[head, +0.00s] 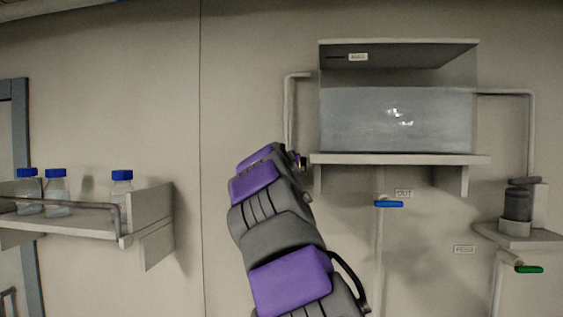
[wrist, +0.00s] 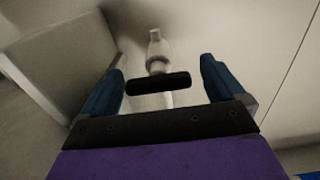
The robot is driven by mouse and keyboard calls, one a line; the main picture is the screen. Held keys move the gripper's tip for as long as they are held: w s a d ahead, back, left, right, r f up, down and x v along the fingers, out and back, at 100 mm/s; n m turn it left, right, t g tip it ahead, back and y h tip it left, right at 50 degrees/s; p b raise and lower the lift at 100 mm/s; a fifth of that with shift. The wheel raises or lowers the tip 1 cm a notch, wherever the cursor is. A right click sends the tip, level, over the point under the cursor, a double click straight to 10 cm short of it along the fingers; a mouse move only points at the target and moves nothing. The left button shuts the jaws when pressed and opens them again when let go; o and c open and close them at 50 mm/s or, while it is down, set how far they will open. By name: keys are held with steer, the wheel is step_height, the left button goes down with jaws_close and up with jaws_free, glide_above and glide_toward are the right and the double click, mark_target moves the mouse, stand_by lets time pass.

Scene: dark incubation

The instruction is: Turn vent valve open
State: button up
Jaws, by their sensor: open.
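In the wrist view, a valve with a short black bar handle (wrist: 159,83) sits on a pale pipe fitting (wrist: 155,48). The bar lies crosswise in the picture. My gripper (wrist: 165,62) is open, with one blue finger on each side of the handle and a gap at both ends. I see no label naming this valve. In the head view, my arm reaches up to the pale bent pipe (head: 289,105) left of the tank. The arm hides the lower pipe there, and my fingers cannot be made out clearly.
A clear tank (head: 395,120) stands on a wall shelf (head: 400,159). Below it are a blue-handled valve (head: 388,204) and, at right, a green-handled valve (head: 529,269). Blue-capped bottles (head: 56,193) stand on a railed shelf (head: 85,222) at left. The wall between is bare.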

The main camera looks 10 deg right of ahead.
steer(key=shift+c, duration=0.4)
steer(key=shift+d, duration=0.1)
steer(key=c, duration=1)
steer(key=shift+o, duration=0.2)
steer(key=shift+r+n+p, duration=0.1)
steer(key=shift+n+p, duration=0.2)
steer(key=shift+n, duration=0.1)
steer(key=n+p, duration=0.2)
steer(key=n, duration=0.1)
steer(key=shift+r+n+p, duration=0.1)
steer(key=shift+n+p, duration=0.3)
steer(key=n+p, duration=0.4)
steer(key=n, duration=0.1)
steer(key=n+p, duration=0.5)
steer(key=n, duration=0.1)
steer(key=shift+f+n+p, duration=0.3)
steer(key=shift+n+p, duration=0.7)
steer(key=shift+n, duration=0.2)
steer(key=shift+f, duration=0.1)
